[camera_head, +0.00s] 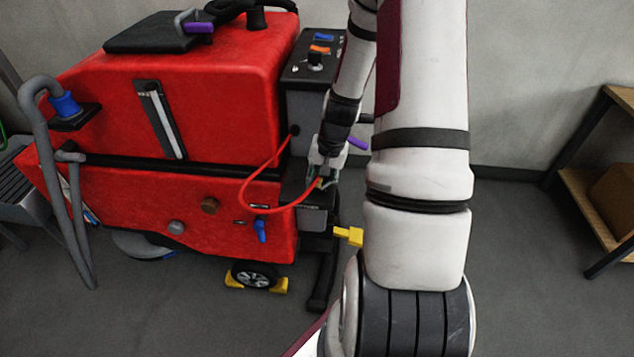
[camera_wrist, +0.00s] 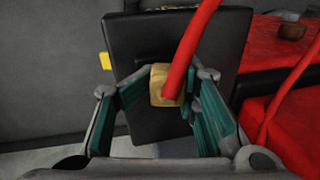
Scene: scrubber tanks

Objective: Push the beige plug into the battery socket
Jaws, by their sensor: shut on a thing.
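The beige plug (camera_wrist: 160,92) is a small block with a thick red cable (camera_wrist: 192,48) coming out of it. My gripper (camera_wrist: 168,88) is shut on it, with one finger on each side. In the head view my gripper (camera_head: 325,178) is at the red machine's right end, with the plug mostly hidden. In the wrist view the plug is in front of a dark panel (camera_wrist: 212,45). A darker raised shape (camera_wrist: 153,62) shows behind its upper left edge. I cannot make out the battery socket's opening, nor tell whether the plug touches the panel.
The red scrubber (camera_head: 190,100) fills the left. Its red cable (camera_head: 262,175) loops from its rear to my gripper. A yellow piece (camera_head: 350,236) sticks out below, right of a dark housing (camera_head: 313,219). A wooden shelf (camera_head: 590,205) stands at right; the floor between is clear.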

